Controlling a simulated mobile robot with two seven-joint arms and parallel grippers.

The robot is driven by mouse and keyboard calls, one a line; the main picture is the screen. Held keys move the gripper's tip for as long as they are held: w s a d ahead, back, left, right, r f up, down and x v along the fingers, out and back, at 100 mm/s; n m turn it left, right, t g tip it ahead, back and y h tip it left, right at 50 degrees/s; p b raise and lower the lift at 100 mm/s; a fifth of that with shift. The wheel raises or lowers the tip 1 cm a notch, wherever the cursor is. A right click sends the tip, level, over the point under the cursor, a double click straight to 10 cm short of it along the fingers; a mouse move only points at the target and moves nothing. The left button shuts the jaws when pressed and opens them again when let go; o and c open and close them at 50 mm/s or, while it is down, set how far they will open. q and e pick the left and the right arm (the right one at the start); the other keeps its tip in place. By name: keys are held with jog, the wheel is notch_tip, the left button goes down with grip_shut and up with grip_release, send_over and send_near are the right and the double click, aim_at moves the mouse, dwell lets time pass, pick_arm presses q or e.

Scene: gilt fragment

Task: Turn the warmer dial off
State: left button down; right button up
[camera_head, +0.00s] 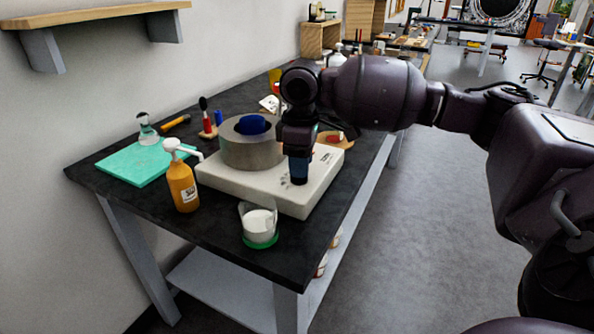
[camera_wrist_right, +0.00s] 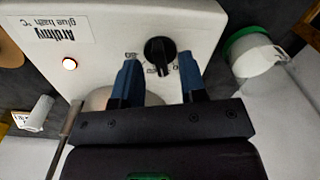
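The white warmer (camera_head: 235,184) stands on the dark workbench, with a grey round pot (camera_head: 240,152) on top holding something blue. In the right wrist view its label reads "glue bath °C" and a small round lamp (camera_wrist_right: 69,64) glows. The black dial (camera_wrist_right: 160,50) sits on the warmer's panel with printed marks around it; I cannot read its setting for sure. My right gripper (camera_wrist_right: 158,62) is open, its two blue fingers apart on either side of the dial's near edge. In the head view the right gripper (camera_head: 299,172) points down over the panel and hides the dial. My left gripper is not in view.
An orange pump bottle (camera_head: 183,187) stands left of the warmer. A glass jar with white contents and a green base (camera_head: 259,224) stands in front, near the bench edge. A green mat (camera_head: 140,165) lies at left. Brushes and small tools lie behind.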

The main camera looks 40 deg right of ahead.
jog(key=shift+f, duration=0.65)
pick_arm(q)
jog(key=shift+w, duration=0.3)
pick_arm(e)
jog(key=shift+f, duration=0.25)
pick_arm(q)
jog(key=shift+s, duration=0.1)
pick_arm(e)
grip_shut()
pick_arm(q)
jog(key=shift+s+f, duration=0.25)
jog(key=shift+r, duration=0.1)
pick_arm(e)
jog(key=shift+r, duration=0.1)
